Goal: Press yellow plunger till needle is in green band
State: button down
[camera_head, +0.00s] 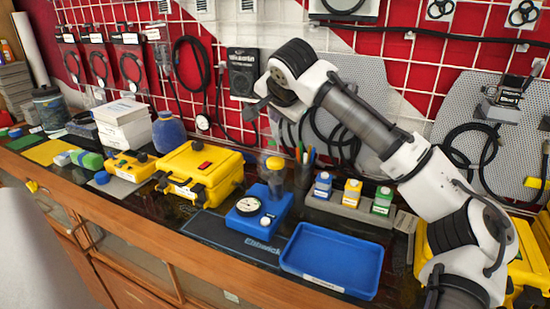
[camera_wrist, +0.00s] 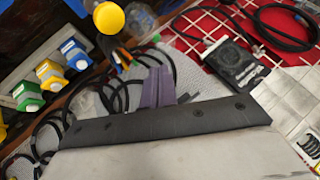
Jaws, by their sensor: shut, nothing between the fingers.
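The yellow plunger (camera_head: 275,163) tops a dark upright stem at the back of the blue regulator block (camera_head: 270,208). A round white gauge (camera_head: 248,205) sits on the block's front; its needle and green band are too small to read. My gripper (camera_head: 257,106) is above and slightly left of the plunger, apart from it. In the wrist view, my gripper's shut, empty fingers (camera_wrist: 157,86) show beyond the dark palm edge. The plunger's round yellow top (camera_wrist: 109,18) shows at the upper left there, clear of the fingers.
A yellow case (camera_head: 200,170) stands left of the block. An empty blue tray (camera_head: 332,260) lies at front right. Small blue, yellow and green bottles (camera_head: 352,193) stand in a grey rack behind it. Cables hang on the red grid wall behind.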

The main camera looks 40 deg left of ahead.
aim_at(276, 161)
jog(key=shift+f, duration=0.1)
notch_tip(276, 161, down, 9)
jog(key=b, duration=0.6)
jog(key=shift+r+b, duration=0.2)
jog(key=shift+b, duration=0.15)
jog(key=shift+f, duration=0.15)
dwell(1.5)
jog(key=shift+f, duration=0.3)
jog(key=shift+f+b, duration=1.2)
jog(key=shift+f, duration=0.4)
dwell(1.2)
jog(key=shift+r, duration=0.15)
dwell(0.3)
jog(key=shift+r+p, duration=1.7)
jog(key=shift+r, duration=0.15)
